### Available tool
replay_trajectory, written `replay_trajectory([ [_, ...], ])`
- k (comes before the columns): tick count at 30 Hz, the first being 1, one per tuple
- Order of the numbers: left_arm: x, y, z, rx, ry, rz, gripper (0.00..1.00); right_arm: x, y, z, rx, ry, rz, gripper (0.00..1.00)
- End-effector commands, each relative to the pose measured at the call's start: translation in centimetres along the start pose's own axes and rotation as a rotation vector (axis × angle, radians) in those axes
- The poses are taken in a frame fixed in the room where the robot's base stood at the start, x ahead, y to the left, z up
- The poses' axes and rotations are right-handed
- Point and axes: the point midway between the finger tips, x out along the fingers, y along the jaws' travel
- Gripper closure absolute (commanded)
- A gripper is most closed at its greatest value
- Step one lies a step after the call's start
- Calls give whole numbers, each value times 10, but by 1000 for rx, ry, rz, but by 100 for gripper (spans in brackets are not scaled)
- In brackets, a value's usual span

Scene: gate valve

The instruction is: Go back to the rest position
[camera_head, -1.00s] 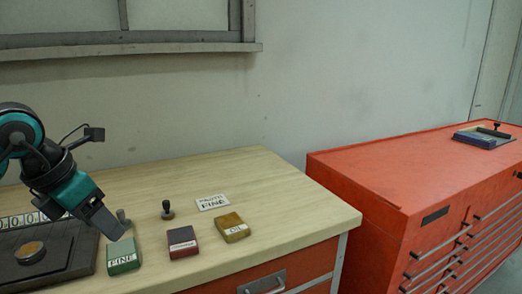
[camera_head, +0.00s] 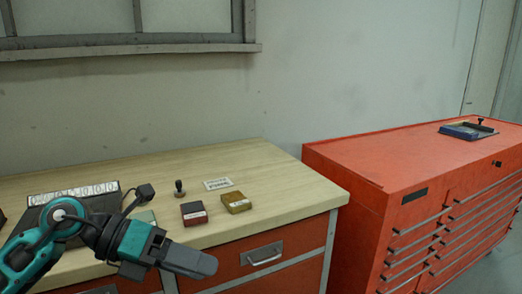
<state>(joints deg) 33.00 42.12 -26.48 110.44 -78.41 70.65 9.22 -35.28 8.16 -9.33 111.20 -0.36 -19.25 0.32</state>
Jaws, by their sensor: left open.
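My left gripper (camera_head: 190,260) reaches in from the lower left and points right. It is in front of the wooden bench (camera_head: 272,190), near the drawer front, with nothing seen in it. It hides most of a green block (camera_head: 146,216) and part of the dark tray (camera_head: 103,203) on the bench. My right gripper is out of view.
A dark red block (camera_head: 194,213), a yellow block (camera_head: 236,202), a small stamp with a dark knob (camera_head: 179,188) and a lettered card (camera_head: 217,184) lie on the bench. A red tool cabinet (camera_head: 375,165) stands at right, bearing a blue-grey tray (camera_head: 466,131).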

Motion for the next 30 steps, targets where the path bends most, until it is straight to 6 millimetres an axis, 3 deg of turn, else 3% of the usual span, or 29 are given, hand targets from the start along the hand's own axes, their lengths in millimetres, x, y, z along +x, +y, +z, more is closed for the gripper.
replay_trajectory([
  [1,16,-11,-4,-81,-65,-135,40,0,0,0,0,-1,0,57],
  [3,26,-23,-1,-209,-179,-306,40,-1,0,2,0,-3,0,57],
  [7,28,-23,9,-504,-420,-564,40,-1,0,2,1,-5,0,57],
  [11,21,12,7,-868,-680,-738,40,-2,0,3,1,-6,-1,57],
  [14,18,59,-14,-1184,-882,-805,40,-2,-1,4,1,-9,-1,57],
  [17,21,113,-58,-1527,-1076,-812,40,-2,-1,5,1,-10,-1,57],
  [18,25,132,-81,-1667,-1147,-799,40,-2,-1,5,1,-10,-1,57],
  [21,37,168,-142,-1970,-1283,-740,40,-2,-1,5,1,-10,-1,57],
  [24,49,187,-197,-2208,-1370,-667,40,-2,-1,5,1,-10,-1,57],
  [27,60,194,-237,-2374,-1418,-603,40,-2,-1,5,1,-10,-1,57],
  [30,65,196,-260,-2465,-1442,-562,40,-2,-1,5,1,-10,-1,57],
])
